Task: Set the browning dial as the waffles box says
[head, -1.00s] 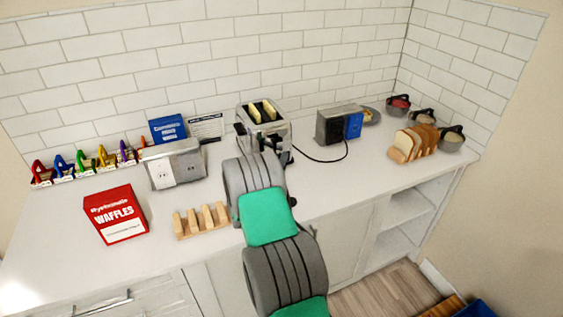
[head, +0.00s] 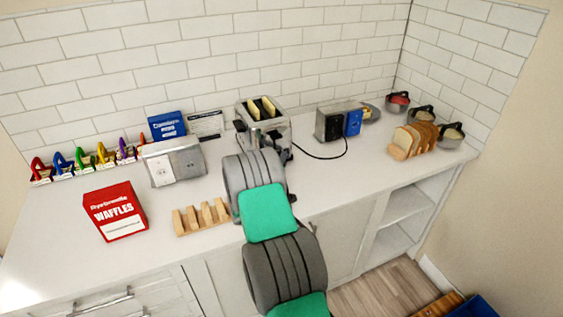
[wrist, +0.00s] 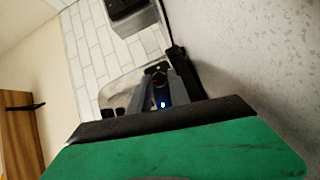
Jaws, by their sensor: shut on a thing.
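The red waffles box (head: 115,213) stands on the counter at the left in the head view. Its white label line is too small to read. The silver toaster (head: 247,112) stands against the back wall, with pale slices in its slots. Its shiny face (wrist: 122,93) shows in the wrist view. My gripper (wrist: 160,84) is at that face, its fingers closed around a small dark knob, the browning dial (wrist: 157,71). The dial's markings and setting cannot be read. A small blue light shows between the fingers. In the head view my arm hides most of the toaster's front.
A wooden rack (head: 202,217) and a grey outlet box (head: 174,163) stand left of my arm. A black-and-blue box (head: 338,122) stands right of the toaster, with a black cord between.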

